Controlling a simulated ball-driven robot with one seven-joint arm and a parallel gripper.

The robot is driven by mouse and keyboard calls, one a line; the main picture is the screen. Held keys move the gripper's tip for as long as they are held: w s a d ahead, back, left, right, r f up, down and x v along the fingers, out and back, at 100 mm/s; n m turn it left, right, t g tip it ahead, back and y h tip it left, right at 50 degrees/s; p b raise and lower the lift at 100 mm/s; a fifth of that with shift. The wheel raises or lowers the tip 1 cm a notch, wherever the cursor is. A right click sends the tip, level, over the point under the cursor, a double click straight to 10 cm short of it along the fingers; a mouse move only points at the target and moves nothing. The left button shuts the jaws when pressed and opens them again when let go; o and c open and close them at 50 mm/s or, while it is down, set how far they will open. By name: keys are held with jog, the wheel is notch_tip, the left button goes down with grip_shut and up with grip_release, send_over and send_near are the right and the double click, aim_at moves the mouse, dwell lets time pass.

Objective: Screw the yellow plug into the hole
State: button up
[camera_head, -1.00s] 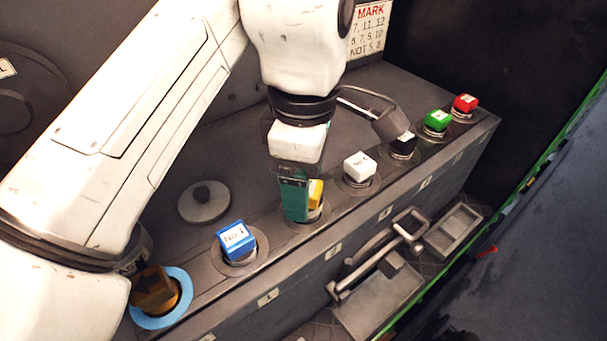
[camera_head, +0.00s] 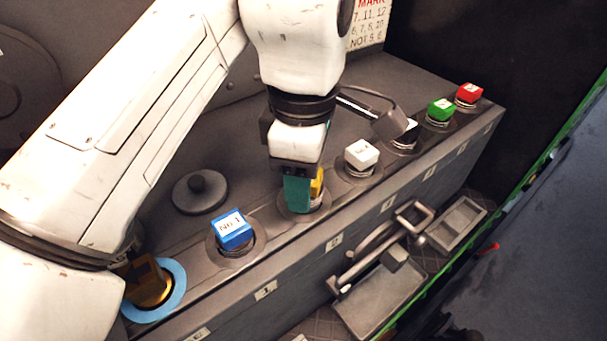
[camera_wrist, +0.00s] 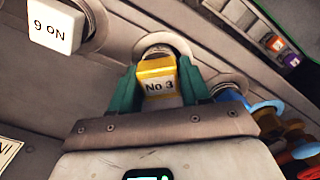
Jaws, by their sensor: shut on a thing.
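The yellow plug (camera_wrist: 157,82), labelled No 3, is between the green fingers of my gripper (camera_wrist: 160,90) in the wrist view. In the head view a strip of the yellow plug (camera_head: 317,184) shows beside the green finger of my gripper (camera_head: 300,194). My gripper is shut on the plug and points down at it. The plug stands over a round hole ring (camera_head: 320,209) in the ledge. How deep it sits in the hole is hidden by the fingers.
A blue plug (camera_head: 232,230) stands to the left, and a white plug (camera_head: 361,155) to the right. Black, green (camera_head: 440,110) and red (camera_head: 469,94) plugs stand farther right. A round lid (camera_head: 200,190) lies behind the blue plug. A blue ring (camera_head: 170,301) lies at lower left.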

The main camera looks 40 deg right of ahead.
grip_shut()
jog(key=shift+d+r+m+p, duration=0.15)
jog(key=shift+m+p, duration=0.25)
jog(key=shift+m, duration=1.6)
jog(key=shift+p, duration=0.3)
jog(key=shift+m+p, duration=0.4)
jog(key=shift+m, duration=0.4)
jog(key=o, duration=0.9)
grip_release()
jog(key=shift+c, duration=0.2)
jog(key=shift+o, duration=0.2)
jog(key=o, duration=0.4)
